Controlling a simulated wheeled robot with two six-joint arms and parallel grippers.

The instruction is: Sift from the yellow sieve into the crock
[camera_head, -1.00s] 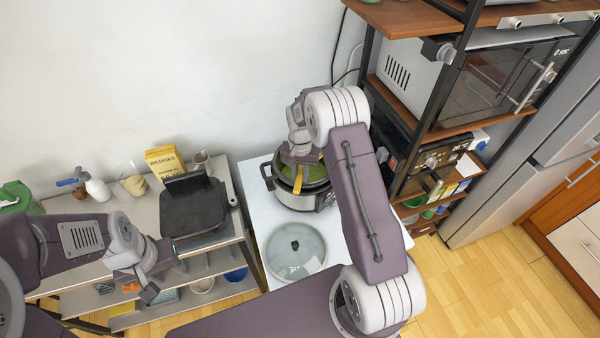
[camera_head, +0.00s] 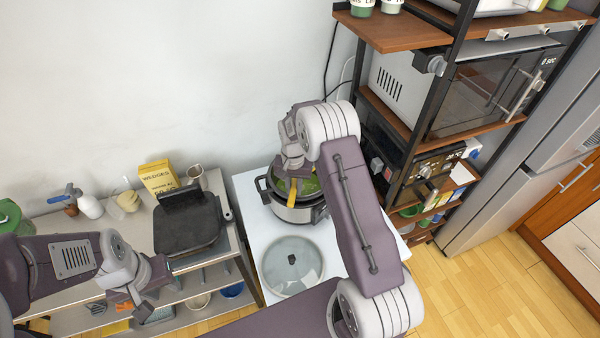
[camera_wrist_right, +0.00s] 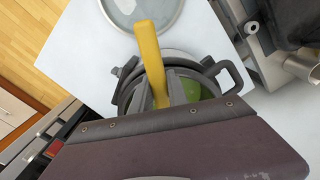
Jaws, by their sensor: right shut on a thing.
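The crock (camera_head: 288,214) is a silver and dark round pot with side handles on the white table, uncovered, with green inside. It also shows in the right wrist view (camera_wrist_right: 128,84). My right gripper (camera_head: 293,178) is over the crock, shut on the yellow handle of the sieve (camera_head: 292,194). In the right wrist view the yellow handle (camera_wrist_right: 149,55) stands out between the fingers. The sieve's bowl is hidden behind my gripper and wrist, so I cannot tell its tilt or contents. My left gripper (camera_head: 142,306) hangs by the left shelf, away from the crock; its jaw opening is unclear.
A glass lid (camera_head: 290,268) lies on the white table (camera_head: 250,196) in front of the crock. A dark grill (camera_head: 188,225) and a yellow box (camera_head: 158,177) are on the left shelf. A tall rack (camera_head: 400,110) with ovens stands close on the right.

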